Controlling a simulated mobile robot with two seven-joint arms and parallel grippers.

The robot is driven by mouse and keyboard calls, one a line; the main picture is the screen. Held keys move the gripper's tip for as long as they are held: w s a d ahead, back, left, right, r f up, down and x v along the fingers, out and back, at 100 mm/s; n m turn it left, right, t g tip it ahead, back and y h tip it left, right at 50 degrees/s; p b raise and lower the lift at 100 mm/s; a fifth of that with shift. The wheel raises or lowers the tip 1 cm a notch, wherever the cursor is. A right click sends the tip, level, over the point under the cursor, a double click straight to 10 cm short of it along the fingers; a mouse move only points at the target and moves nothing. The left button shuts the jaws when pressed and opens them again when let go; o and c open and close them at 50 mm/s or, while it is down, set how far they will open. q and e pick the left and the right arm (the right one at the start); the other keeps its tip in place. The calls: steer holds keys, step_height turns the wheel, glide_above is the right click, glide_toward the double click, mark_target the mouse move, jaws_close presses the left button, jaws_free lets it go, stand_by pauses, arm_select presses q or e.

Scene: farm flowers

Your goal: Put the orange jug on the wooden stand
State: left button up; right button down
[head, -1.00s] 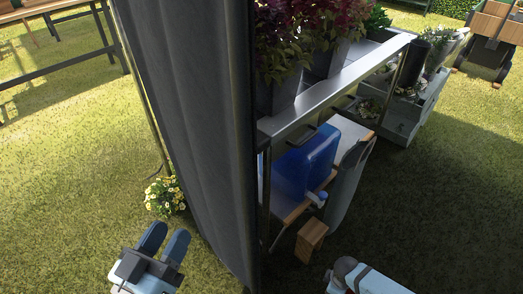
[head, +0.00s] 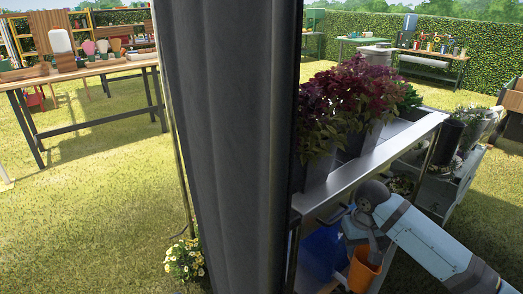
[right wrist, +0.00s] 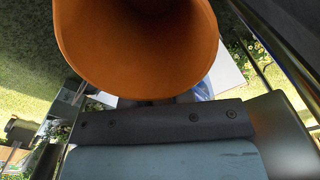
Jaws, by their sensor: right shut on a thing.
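The orange jug (head: 363,273) hangs below my right gripper (head: 368,242), near the bottom of the head view. My right gripper is shut on it. In the right wrist view the jug (right wrist: 140,50) fills the upper middle, its wide opening towards the camera. The fingertips are hidden there; the dark gripper body shows below the jug. My left gripper is not in view. I cannot make out the wooden stand clearly in either current view.
A dark grey curtain-like panel (head: 230,140) blocks the middle of the head view. A metal shelf (head: 370,165) with potted purple plants (head: 345,110) stands right of it, close to my right arm. A blue container (head: 322,250) sits under the shelf. Yellow flowers (head: 184,259) stand at lower left.

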steer(key=shift+m, duration=0.5)
step_height(320, 180, up, 7)
steer(key=shift+s+r+p, duration=0.15)
steer(key=shift+r+p, duration=0.05)
steer(key=shift+p, duration=0.35)
arm_select(q)
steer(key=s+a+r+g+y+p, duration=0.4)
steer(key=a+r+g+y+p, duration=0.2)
steer(key=p, duration=3.1)
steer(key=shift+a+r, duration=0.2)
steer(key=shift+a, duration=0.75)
arm_select(e)
steer(key=s+r, duration=0.3)
steer(key=r, duration=0.8)
steer(key=s+r, duration=0.3)
steer(key=r, duration=0.7)
steer(key=s+r, duration=0.4)
steer(key=r, duration=0.7)
steer(key=shift+r, duration=0.3)
